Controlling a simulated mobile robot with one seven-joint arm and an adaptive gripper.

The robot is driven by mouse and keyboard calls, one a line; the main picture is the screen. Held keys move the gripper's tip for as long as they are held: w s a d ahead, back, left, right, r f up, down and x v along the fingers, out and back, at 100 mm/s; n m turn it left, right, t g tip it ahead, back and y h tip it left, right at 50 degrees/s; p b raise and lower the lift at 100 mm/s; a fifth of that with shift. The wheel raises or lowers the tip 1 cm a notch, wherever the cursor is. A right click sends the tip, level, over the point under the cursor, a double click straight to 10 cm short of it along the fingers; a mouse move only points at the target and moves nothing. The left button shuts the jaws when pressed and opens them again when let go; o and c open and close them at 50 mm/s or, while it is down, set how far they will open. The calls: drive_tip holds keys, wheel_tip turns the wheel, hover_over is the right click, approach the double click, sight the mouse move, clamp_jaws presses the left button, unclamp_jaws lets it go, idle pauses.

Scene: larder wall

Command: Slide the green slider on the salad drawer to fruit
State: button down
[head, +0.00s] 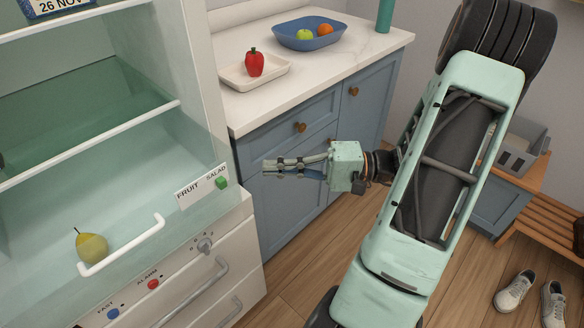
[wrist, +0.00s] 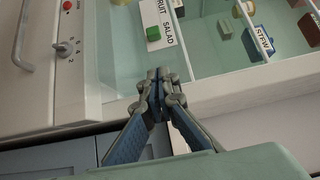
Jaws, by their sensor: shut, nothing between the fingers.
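The salad drawer (head: 130,215) has a clear front with a white bar handle and a white plate lettered FRUIT and SALAD. The green slider (head: 221,182) is a small block on that plate, at its right end by the word SALAD. It also shows in the wrist view (wrist: 153,33), beside SALAD. My gripper (head: 265,169) is shut and empty, to the right of the slider and pointing left toward the fridge. In the wrist view my fingertips (wrist: 157,74) are together below the slider, apart from it.
A yellow-green pear (head: 91,246) lies behind the drawer front. Below are red (head: 153,284) and blue (head: 113,313) buttons and a grey knob (head: 205,245). The counter (head: 305,65) at right holds a tray with a red pepper and a blue fruit bowl. Blue cabinets (head: 290,160) stand behind my gripper.

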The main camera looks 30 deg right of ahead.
sight(221, 183)
drive_tip(key=x, duration=0.3)
drive_tip(key=shift+w+a, duration=0.15)
drive_tip(key=shift+a, duration=0.2)
drive_tip(key=shift+s+a, duration=0.2)
drive_tip(key=shift+a, duration=0.4)
drive_tip(key=shift+s+a, duration=0.25)
drive_tip(key=shift+a, duration=0.3)
drive_tip(key=shift+s+a, duration=0.2)
drive_tip(key=shift+a, duration=0.45)
drive_tip(key=shift+a+b, duration=0.1)
drive_tip(key=shift+b, duration=0.2)
